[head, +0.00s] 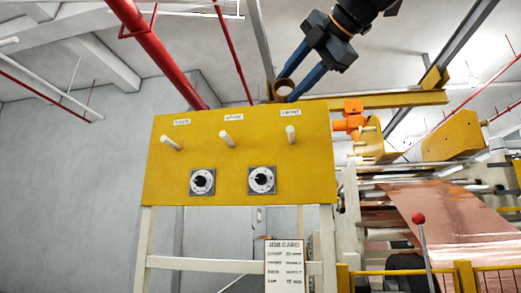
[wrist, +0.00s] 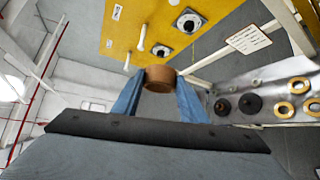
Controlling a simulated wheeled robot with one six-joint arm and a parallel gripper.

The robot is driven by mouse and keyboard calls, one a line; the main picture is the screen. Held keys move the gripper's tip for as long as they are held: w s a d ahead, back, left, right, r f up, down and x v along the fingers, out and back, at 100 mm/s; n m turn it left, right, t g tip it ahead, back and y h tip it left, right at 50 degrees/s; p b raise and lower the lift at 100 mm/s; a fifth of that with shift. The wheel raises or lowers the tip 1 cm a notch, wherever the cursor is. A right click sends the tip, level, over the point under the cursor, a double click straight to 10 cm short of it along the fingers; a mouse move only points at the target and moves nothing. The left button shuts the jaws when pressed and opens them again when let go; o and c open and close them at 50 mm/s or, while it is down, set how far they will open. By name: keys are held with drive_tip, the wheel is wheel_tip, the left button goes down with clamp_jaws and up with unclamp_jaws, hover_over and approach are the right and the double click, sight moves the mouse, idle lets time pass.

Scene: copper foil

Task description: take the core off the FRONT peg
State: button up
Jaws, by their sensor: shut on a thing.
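A brown ring-shaped core (head: 284,87) is between the blue fingers of my gripper (head: 285,88), above the top edge of the yellow board (head: 240,170). In the wrist view my gripper (wrist: 160,88) is shut on the core (wrist: 160,76), clear of the pegs. The board carries three white pegs: left (head: 171,143), middle (head: 227,138) and right (head: 291,134). All three are bare. Each has a small label above it; the left one seems to read BACK, and the right label (head: 290,113) is blurred.
Two dials (head: 262,180) sit below the pegs. A job card (head: 285,262) hangs lower down. Copper foil (head: 460,222) runs over rollers at right, near a red-knobbed lever (head: 418,219). The wrist view shows black discs (wrist: 250,103) and brass rings (wrist: 299,85) on a grey surface.

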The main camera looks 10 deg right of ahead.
drive_tip(key=s+a+b, duration=0.2)
drive_tip(key=s+b, duration=0.5)
drive_tip(key=s, duration=0.1)
drive_tip(key=shift+s+a, duration=0.4)
idle(0.3)
